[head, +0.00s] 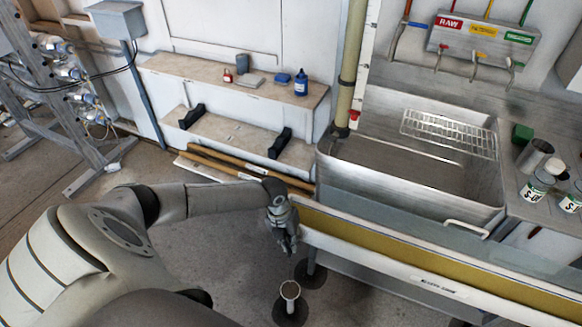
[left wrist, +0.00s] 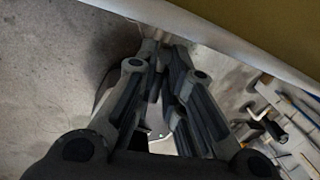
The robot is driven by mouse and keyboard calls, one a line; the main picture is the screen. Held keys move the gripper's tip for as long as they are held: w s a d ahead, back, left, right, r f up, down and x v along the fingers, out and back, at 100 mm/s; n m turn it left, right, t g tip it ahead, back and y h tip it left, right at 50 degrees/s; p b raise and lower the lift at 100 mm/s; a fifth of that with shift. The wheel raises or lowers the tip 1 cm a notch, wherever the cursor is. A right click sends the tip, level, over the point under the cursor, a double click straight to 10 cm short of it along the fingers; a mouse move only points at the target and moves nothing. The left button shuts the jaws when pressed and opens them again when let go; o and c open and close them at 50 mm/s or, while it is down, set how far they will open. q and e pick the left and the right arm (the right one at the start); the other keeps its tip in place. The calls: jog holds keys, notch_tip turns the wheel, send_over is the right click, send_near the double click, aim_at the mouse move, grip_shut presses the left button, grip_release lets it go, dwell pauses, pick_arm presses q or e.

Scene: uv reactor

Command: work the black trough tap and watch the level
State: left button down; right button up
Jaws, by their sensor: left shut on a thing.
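The long trough (head: 440,285) has a white front wall and a yellow-brown strip (head: 400,245) inside; I cannot tell its exact level. My left gripper (head: 290,246) is at the trough's left end, pointing down. In the left wrist view its fingers (left wrist: 157,48) are closed together just below the pale trough edge (left wrist: 220,38). It is shut on the black trough tap, which the fingers hide almost wholly in both views. My right gripper is not in view.
A steel sink (head: 410,170) with a wire rack (head: 450,135) lies behind the trough. A shelf bench (head: 230,85) holds a blue bottle (head: 301,83). Floor left of the trough is clear.

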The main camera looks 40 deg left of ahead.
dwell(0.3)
pick_arm(q)
jog(key=c, duration=1.8)
grip_release()
notch_tip(320, 180, up, 12)
jog(key=a, duration=0.2)
jog(key=shift+s+a, duration=0.15)
jog(key=shift+s, duration=0.3)
jog(key=shift+f, duration=0.15)
